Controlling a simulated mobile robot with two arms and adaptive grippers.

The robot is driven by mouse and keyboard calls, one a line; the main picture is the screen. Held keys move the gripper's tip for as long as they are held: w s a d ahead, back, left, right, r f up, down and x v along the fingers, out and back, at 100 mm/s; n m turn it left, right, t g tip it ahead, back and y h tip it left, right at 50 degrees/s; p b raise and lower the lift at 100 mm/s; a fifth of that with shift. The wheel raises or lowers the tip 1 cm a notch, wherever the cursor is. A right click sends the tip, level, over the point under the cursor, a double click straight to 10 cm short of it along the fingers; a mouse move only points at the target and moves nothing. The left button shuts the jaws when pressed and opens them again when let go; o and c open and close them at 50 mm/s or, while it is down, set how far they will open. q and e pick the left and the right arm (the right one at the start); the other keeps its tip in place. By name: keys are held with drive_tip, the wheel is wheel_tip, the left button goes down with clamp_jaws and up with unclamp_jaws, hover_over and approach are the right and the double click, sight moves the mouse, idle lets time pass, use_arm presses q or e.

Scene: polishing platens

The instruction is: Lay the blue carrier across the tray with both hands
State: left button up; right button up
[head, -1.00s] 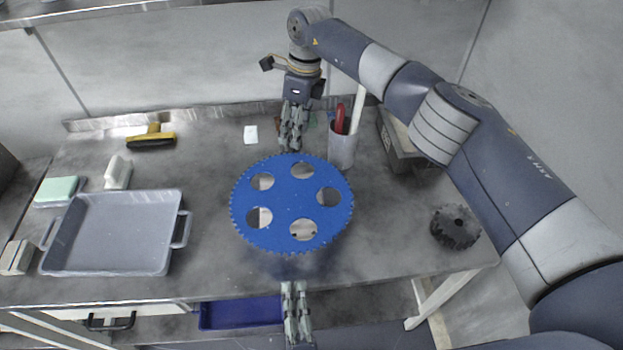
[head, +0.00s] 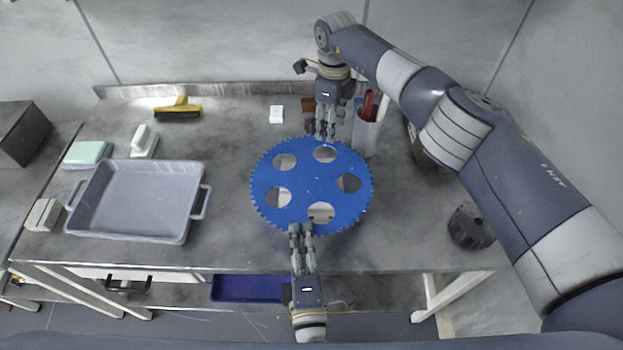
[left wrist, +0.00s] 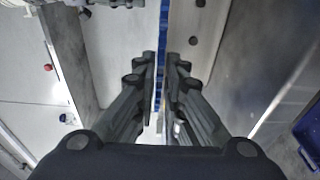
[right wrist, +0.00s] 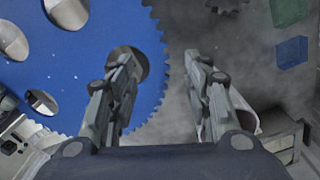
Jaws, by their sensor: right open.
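The blue carrier (head: 300,190), a toothed disc with several round holes, is in the middle of the bench, apart from the tray; I cannot tell what supports it. It also shows in the right wrist view (right wrist: 75,70) and edge-on in the left wrist view (left wrist: 163,30). The grey tray (head: 76,208) with two side handles stands at the left of the bench, empty. My left gripper (head: 301,230) is at the carrier's near rim, its fingers closed on either side of the edge. My right gripper (head: 325,136) is open at the far rim, one finger over the disc in its wrist view.
A cup with a red-handled tool (head: 367,130) stands just right of my right gripper. A dark gear (head: 470,228) lies at the right. A yellow-handled scraper (head: 178,110), a brush (head: 144,141) and a green sponge (head: 88,153) lie around the tray. Bare bench separates tray and carrier.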

sight(298, 204)
use_arm(q)
drive_tip(key=shift+w+a, duration=0.15)
drive_tip(key=shift+w, duration=0.8)
drive_tip(key=shift+w+a, duration=0.1)
drive_tip(key=shift+w, duration=0.85)
use_arm(e)
drive_tip(key=shift+f, duration=1.9)
use_arm(q)
drive_tip(key=shift+c, duration=0.2)
use_arm(e)
drive_tip(key=shift+c, duration=0.3)
use_arm(q)
clamp_jaws()
use_arm(e)
drive_tip(key=c, duration=0.5)
clamp_jaws()
